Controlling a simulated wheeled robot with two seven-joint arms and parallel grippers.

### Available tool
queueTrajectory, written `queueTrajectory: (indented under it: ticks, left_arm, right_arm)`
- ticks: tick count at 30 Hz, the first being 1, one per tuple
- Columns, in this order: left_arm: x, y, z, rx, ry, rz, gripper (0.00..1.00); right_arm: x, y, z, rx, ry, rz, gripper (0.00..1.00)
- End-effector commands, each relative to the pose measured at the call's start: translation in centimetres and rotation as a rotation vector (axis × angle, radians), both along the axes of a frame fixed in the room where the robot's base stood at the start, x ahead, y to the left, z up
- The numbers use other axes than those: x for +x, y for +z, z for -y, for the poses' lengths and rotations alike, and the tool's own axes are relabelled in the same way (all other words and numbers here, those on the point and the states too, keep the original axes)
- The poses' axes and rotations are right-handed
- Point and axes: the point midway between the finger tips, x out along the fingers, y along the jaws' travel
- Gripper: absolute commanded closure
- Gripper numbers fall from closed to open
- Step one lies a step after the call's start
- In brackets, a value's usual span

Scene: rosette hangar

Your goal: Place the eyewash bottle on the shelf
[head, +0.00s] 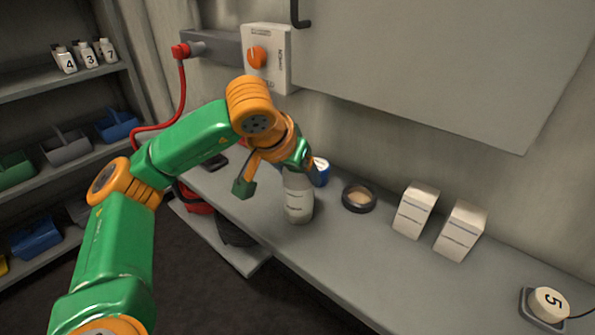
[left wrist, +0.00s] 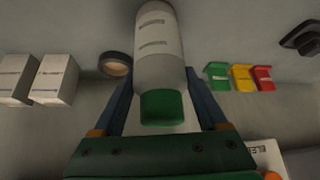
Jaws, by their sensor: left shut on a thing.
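The eyewash bottle (head: 299,200) is pale grey-white with a printed label, and it is upright over the grey bench in the head view. In the left wrist view the bottle (left wrist: 158,45) shows its green cap (left wrist: 161,107) close to my palm. My left gripper (head: 301,168) is shut on the bottle, with a blue finger on each side of it in the left wrist view. I cannot tell whether the base touches the bench. A shelf unit (head: 65,88) stands at the far left in the head view. My right gripper is not in view.
The bench (head: 345,255) carries a dark tape roll (head: 359,198), two white boxes (head: 416,210) and a button marked 5 (head: 548,304). A blue-and-white item (head: 320,172) is behind the bottle. The shelf unit holds bottles marked 4, 3 and 7 (head: 88,55) and coloured bins.

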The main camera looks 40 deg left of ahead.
Motion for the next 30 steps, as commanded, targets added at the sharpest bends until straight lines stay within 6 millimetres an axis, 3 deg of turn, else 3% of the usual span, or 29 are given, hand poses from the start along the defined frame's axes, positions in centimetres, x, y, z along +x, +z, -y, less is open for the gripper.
queueTrajectory:
  ticks: [1,3,9,13,20,25,30]
  left_arm:
    - [0.0,-0.1,0.0,0.000,0.000,0.000,0.17]
    - [0.0,0.0,0.0,0.000,0.000,0.000,0.00]
    - [0.0,0.0,0.0,0.000,0.000,0.000,0.00]
    - [-0.3,1.1,0.1,-0.001,0.000,0.003,0.00]
    - [-3.2,5.9,0.5,0.000,-0.003,0.007,0.00]
    - [-5.4,9.7,0.7,0.002,0.000,0.005,0.00]
    - [-6.4,10.6,0.8,0.000,0.000,0.001,0.00]
  right_arm:
    - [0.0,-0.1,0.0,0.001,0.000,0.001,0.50]
    - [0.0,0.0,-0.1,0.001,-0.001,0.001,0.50]
    - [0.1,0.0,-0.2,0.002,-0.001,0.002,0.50]
    - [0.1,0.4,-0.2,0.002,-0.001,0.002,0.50]
    - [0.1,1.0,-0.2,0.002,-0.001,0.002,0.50]
    - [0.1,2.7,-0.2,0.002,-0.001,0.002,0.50]
    - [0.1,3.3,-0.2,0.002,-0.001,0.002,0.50]
